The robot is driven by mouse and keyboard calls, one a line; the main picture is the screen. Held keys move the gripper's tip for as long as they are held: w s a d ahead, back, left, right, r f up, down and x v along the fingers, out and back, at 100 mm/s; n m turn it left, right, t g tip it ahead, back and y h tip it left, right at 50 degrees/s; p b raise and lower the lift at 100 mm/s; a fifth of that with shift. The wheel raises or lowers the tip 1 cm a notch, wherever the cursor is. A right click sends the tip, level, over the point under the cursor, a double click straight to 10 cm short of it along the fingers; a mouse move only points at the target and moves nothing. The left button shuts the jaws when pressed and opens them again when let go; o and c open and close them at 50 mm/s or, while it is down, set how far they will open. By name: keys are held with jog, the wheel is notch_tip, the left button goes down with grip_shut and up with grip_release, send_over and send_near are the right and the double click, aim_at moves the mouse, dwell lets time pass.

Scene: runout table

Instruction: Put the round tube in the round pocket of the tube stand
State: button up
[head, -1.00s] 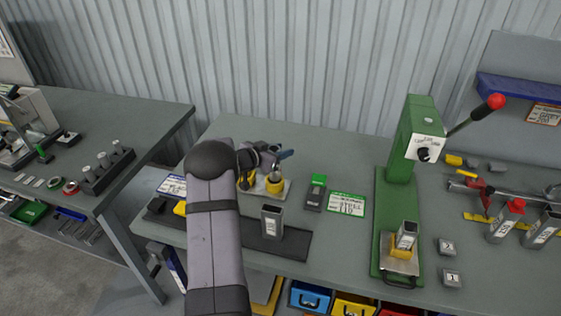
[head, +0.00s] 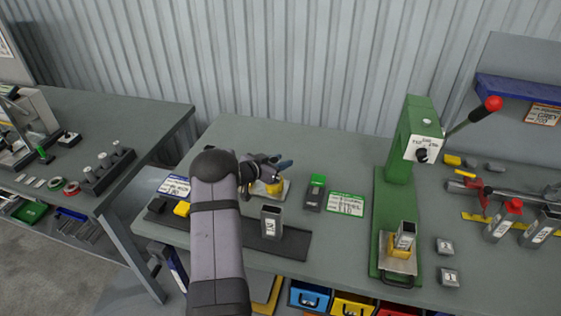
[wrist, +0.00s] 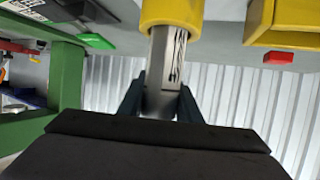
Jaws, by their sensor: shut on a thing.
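My gripper (wrist: 160,100) is shut on the round tube (wrist: 166,60), a grey metal tube with a white label. In the wrist view the tube's far end meets the yellow round pocket (wrist: 172,14) and appears to go into its mouth; how deep is hidden. The yellow square pocket (wrist: 286,22) is beside it, on the right. In the head view my gripper (head: 279,163) is over the tube stand (head: 284,189), and the round pocket (head: 273,188) shows just below it. My arm covers part of the stand there.
A square tube (head: 271,222) stands upright on a dark mat (head: 294,243) in front of the stand. A block with a green top (head: 315,192) and a label card (head: 345,204) lie to the right. A green press (head: 397,180) stands farther right.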

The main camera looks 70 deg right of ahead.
jog(key=o, duration=1.1)
jog(key=shift+f, duration=0.1)
jog(key=shift+r, duration=0.2)
jog(key=b+v, duration=0.2)
jog(key=v, duration=1)
jog(key=shift+b, duration=0.35)
